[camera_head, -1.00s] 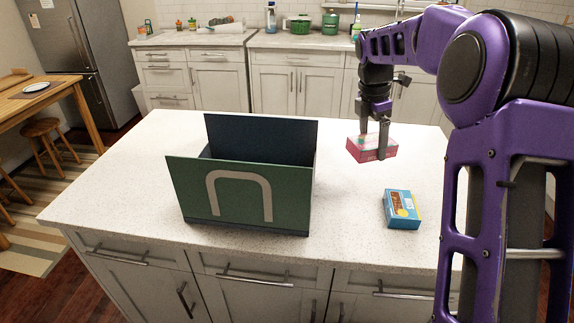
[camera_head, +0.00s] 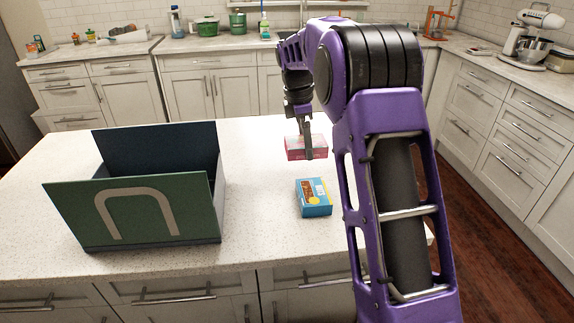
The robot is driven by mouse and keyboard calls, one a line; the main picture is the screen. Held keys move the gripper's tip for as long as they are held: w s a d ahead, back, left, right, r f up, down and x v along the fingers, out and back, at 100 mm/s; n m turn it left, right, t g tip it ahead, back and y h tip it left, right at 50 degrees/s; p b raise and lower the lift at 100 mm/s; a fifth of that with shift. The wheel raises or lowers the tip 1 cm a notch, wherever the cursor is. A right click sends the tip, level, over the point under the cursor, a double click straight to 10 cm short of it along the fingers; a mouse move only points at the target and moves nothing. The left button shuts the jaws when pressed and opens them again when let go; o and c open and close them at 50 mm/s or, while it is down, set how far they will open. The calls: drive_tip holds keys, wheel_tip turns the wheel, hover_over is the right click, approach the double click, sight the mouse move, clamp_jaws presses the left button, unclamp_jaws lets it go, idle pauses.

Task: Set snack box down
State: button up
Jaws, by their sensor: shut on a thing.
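My gripper (camera_head: 306,146) is shut on a pink-red snack box (camera_head: 293,154) at the right part of the white speckled island counter (camera_head: 262,230). The box is held level, and I cannot tell whether its underside touches the counter. A blue box (camera_head: 314,203) with a picture on its front lies on the counter nearer to me, apart from the held box. My gripper's fingers hide part of the pink-red box.
A green open-topped bin (camera_head: 70,214) with a grey arch mark stands at the left of the counter. Clear counter lies between it and the boxes. Back cabinets (camera_head: 185,95) stand beyond the island, and open wooden floor (camera_head: 480,235) is at right.

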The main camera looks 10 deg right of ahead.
sight(301, 141)
wheel_tip(301, 141, down, 7)
drive_tip(key=shift+f+b, duration=0.15)
drive_tip(key=shift+b, duration=0.3)
drive_tip(key=shift+f, duration=0.1)
drive_tip(key=o, duration=1.1)
drive_tip(key=shift+o, duration=0.2)
drive_tip(key=r, duration=0.4)
drive_tip(key=a+r+p, duration=0.1)
drive_tip(key=r, duration=0.3)
drive_tip(key=r+p, duration=0.1)
drive_tip(key=r, duration=0.3)
drive_tip(key=shift+a, duration=0.4)
